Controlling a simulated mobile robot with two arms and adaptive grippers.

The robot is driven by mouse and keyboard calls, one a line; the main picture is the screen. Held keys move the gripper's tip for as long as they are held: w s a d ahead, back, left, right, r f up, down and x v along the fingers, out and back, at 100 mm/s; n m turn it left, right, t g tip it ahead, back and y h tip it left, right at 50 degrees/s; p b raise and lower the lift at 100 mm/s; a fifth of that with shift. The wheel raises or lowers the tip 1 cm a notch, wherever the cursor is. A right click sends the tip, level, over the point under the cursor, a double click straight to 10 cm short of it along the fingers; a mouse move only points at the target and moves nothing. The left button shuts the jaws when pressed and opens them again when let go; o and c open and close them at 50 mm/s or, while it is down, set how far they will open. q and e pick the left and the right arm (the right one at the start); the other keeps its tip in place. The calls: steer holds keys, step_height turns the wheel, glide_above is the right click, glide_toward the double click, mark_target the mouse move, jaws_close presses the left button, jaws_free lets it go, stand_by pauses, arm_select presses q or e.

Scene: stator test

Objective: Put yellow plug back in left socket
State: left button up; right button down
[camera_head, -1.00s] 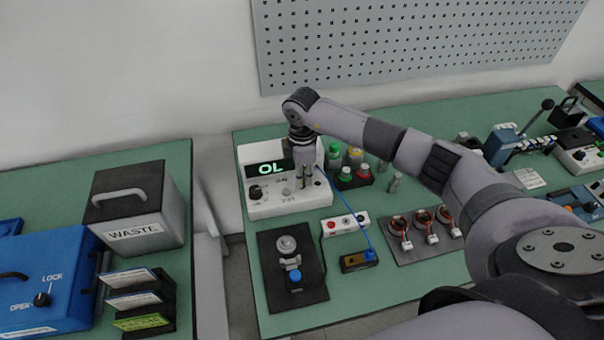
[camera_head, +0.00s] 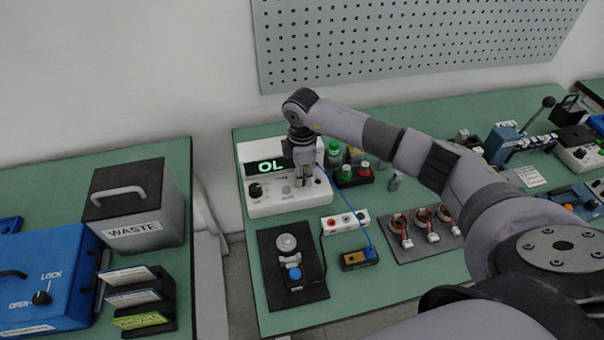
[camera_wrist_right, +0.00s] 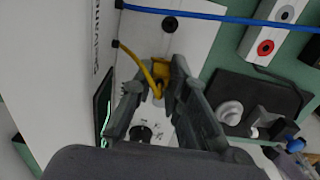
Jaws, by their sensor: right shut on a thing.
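The white meter (camera_head: 270,205) with a green "OL" display and a dark knob stands at the back left of the right-hand bench. My right gripper (camera_head: 304,182) points down over its front right part. In the right wrist view, the right gripper (camera_wrist_right: 150,92) is shut on the yellow plug (camera_wrist_right: 160,70), just above the meter's white face. A yellow cable (camera_wrist_right: 132,54) runs from the plug to the meter's edge. A dark round socket (camera_wrist_right: 170,24) shows beside the plug, apart from it. The fingers hide the plug's tip, so I cannot tell whether it touches a socket. My left gripper is out of view.
A blue cable (camera_wrist_right: 210,17) runs from the meter past the gripper to a small dark box (camera_head: 359,260). A socket strip (camera_head: 345,221), a dark fixture plate (camera_head: 308,293) and a tray of coils (camera_head: 403,254) lie in front.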

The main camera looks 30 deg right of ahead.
steer(key=shift+f, duration=0.4)
steer(key=c, duration=1.5)
jaws_free()
steer(key=shift+r, duration=0.1)
step_height(320, 180, up, 12)
steer(key=shift+f, duration=0.1)
